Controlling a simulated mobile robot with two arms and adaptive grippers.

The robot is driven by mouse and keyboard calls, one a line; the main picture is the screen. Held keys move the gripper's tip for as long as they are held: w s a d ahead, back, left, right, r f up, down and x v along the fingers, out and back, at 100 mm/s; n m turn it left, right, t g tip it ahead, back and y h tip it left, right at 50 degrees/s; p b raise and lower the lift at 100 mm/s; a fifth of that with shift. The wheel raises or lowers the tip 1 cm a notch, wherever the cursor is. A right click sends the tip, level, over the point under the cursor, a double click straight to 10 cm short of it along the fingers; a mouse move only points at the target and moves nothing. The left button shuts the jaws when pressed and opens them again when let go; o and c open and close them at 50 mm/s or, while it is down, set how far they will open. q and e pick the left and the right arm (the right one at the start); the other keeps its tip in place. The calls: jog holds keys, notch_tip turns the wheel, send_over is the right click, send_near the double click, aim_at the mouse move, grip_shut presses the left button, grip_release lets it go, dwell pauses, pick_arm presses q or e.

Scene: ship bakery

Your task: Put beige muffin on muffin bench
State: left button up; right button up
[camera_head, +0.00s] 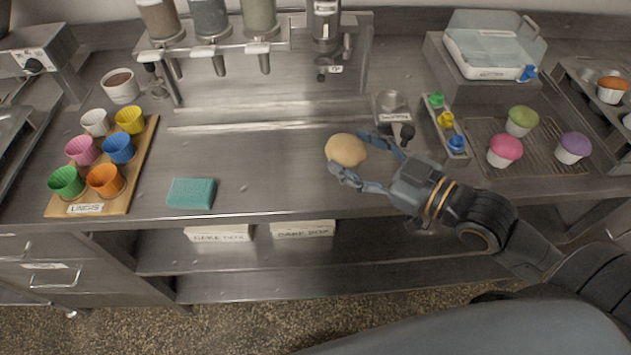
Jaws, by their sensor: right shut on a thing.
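The beige muffin (344,149) shows as a round, pale tan dome above the middle of the steel counter. My right gripper (347,154) is shut on it, one finger on the far side and one on the near side. Whether its underside touches the counter cannot be told. A rack (540,151) set in the counter at the right bears a pink muffin (505,149), a green muffin (521,118) and a purple muffin (573,146). No bench label is readable there, so I cannot tell whether it is the muffin bench. My left gripper is not in view.
A board of coloured liners (141,165) and a teal sponge (191,193) lie left. Dispensers (210,22) stand at the back. A strip with coloured knobs (446,121) and a small scale-like device (392,107) stand between muffin and rack. The counter's middle is clear.

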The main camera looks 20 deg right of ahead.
jog(key=w+a+f, duration=0.2)
jog(key=a+f, duration=0.1)
jog(key=w+a+f, duration=0.1)
jog(key=w+f, duration=0.1)
jog(key=shift+a+f, duration=0.25)
jog(key=shift+w+a+f, duration=0.3)
jog(key=shift+f, duration=0.25)
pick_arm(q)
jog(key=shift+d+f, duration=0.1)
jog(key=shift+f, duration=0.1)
pick_arm(e)
jog(key=shift+a+f, duration=0.1)
jog(key=shift+f, duration=1.6)
jog(key=shift+f, duration=0.1)
jog(key=o, duration=0.9)
jog(key=shift+c, duration=0.2)
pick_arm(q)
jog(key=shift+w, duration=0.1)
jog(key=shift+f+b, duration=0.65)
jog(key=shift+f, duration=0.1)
pick_arm(e)
jog(key=v, duration=1.2)
